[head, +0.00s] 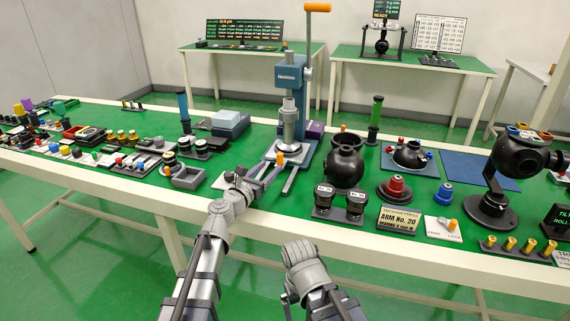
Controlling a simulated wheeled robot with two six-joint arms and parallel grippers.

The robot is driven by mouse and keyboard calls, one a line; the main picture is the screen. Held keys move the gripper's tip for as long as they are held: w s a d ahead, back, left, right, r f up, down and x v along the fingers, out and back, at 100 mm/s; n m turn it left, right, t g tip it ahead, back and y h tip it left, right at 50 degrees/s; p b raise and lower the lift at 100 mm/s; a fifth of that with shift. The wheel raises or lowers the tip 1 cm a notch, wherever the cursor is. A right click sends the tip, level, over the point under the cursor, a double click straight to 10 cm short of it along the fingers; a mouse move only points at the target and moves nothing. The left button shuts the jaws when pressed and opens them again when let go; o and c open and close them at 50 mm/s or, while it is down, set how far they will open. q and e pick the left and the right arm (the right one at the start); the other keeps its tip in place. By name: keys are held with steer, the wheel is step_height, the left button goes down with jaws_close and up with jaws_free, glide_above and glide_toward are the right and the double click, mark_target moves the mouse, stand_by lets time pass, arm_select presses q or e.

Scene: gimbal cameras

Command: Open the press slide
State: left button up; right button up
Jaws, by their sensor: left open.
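The blue-grey arbor press (290,85) stands upright on the green-topped table, with an orange-tipped lever at its top. A small orange knob (280,159) shows low at the front of the press, by the slide rails (291,180) that stick out toward me. My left gripper (264,177) is open and close to the knob, at the front left of the press base. Whether a finger touches the knob I cannot tell. How far the slide is out is partly hidden by the gripper. My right gripper (288,297) is low, in front of the table edge, and its fingers are unclear.
A black spherical housing (345,165) stands right of the press, with two small black blocks (339,201) in front. A grey tray (188,177) lies to the left. A sign (398,219) and a dark gimbal camera (505,175) stand farther right.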

mark_target(278, 159)
arm_select(q)
steer(key=shift+w, duration=0.1)
steer(key=x, duration=0.7)
steer(key=shift+w+d, duration=0.25)
steer(key=shift+w, duration=0.05)
jaws_close()
steer(key=shift+s, duration=0.1)
stand_by(1.1)
